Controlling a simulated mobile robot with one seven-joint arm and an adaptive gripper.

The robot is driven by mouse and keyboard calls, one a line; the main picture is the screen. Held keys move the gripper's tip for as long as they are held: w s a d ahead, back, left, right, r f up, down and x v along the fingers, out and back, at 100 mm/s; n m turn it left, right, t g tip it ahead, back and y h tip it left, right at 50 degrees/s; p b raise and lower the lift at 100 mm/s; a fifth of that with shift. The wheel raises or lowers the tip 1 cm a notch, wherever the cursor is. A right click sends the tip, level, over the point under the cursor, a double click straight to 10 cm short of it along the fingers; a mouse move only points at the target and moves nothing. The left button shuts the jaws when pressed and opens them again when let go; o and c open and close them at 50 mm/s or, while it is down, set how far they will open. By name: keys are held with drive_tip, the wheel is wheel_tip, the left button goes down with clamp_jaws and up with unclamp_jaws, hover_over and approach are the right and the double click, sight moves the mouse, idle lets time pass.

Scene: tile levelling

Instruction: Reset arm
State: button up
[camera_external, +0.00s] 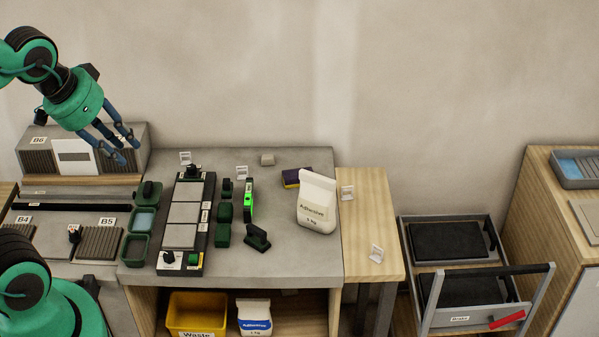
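My gripper (128,153) hangs at the upper left, at the end of my green and black arm. Its two blue fingers point down and to the right. The fingertips are apart, with nothing visible between them. They show in front of the grey block labelled B6 (72,150), at the back left of the workbench. I cannot tell the exact gap between the fingers and this block.
The workbench (290,258) holds a tile tray (208,215), a green level (249,202), an adhesive bag (316,203) and a sponge (297,177). A yellow waste bin (196,312) is below. A cart (447,240) stands right. The wall behind is clear.

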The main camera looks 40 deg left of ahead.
drive_tip(key=shift+s+f, duration=0.1)
idle(0.3)
wheel_tip(320, 180, down, 13)
drive_tip(key=b, duration=1.3)
drive_tip(key=shift+f, duration=0.15)
drive_tip(key=shift+o, duration=0.7)
